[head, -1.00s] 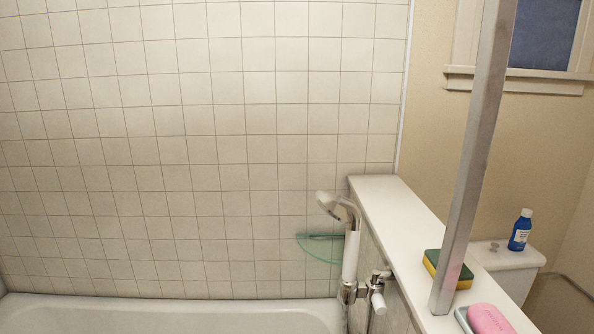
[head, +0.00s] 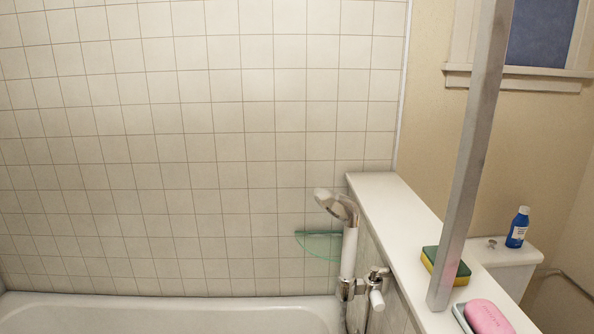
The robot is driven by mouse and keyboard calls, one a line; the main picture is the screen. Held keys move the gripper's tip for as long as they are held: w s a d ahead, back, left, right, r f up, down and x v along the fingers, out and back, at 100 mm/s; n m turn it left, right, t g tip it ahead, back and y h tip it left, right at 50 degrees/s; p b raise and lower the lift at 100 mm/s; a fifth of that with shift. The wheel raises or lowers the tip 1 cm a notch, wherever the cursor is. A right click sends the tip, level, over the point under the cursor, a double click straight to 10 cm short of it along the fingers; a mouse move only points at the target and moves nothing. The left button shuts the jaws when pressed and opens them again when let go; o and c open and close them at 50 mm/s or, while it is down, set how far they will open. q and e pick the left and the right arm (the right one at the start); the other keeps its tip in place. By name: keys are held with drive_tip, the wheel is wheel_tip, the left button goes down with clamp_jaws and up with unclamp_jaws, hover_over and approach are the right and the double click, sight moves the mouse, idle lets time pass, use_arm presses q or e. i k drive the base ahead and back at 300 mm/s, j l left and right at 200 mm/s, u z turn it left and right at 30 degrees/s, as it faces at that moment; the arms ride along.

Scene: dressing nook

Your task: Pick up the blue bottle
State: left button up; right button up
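A small blue bottle (head: 517,230) with a white cap and a pale label stands upright at the right of the head view. It stands on the white top of what looks like a toilet tank (head: 508,252), beyond the white ledge. Neither of my grippers shows in this view.
A white ledge (head: 393,215) runs between the bathtub (head: 170,313) and the tank. A metal post (head: 473,150) rises from it. A yellow-green sponge (head: 446,267) and pink soap (head: 487,317) lie on the ledge. A shower head (head: 333,204) and a green glass shelf (head: 318,245) are left of it.

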sight(515, 239)
drive_tip(key=z, duration=1.35)
drive_tip(key=k, duration=1.05)
drive_tip(key=k+u, duration=0.2)
drive_tip(key=u, duration=1.55)
drive_tip(key=i+l+u, duration=0.15)
drive_tip(key=l+u, duration=0.15)
drive_tip(key=l, duration=1.05)
drive_tip(key=l+u, duration=0.35)
drive_tip(key=l, duration=1.05)
